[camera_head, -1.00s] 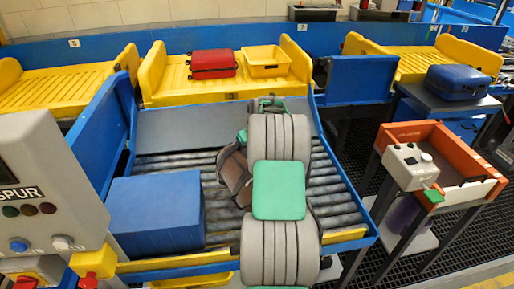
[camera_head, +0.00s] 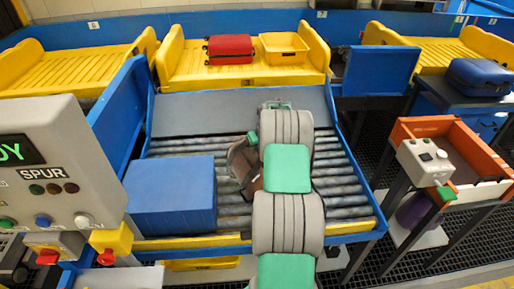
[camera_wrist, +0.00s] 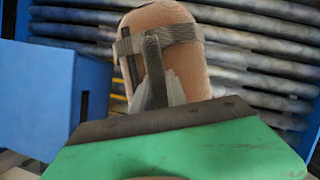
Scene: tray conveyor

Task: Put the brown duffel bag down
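The brown duffel bag (camera_head: 243,163) is over the rollers of the tray conveyor (camera_head: 337,181), tilted and partly hidden by my arm in the head view. In the wrist view the bag (camera_wrist: 180,45), with grey straps, is straight ahead, close against my gripper (camera_wrist: 168,92). My gripper appears shut on the bag at its strap; the fingertips show only in part. I cannot tell whether the bag's underside touches the rollers.
A blue box (camera_head: 171,196) sits on the rollers left of the bag. Behind, a yellow chute holds a red suitcase (camera_head: 230,48) and a yellow tray (camera_head: 283,47). A control panel (camera_head: 55,175) stands at left, an orange-sided stand (camera_head: 449,127) at right. Bare rollers show around the bag.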

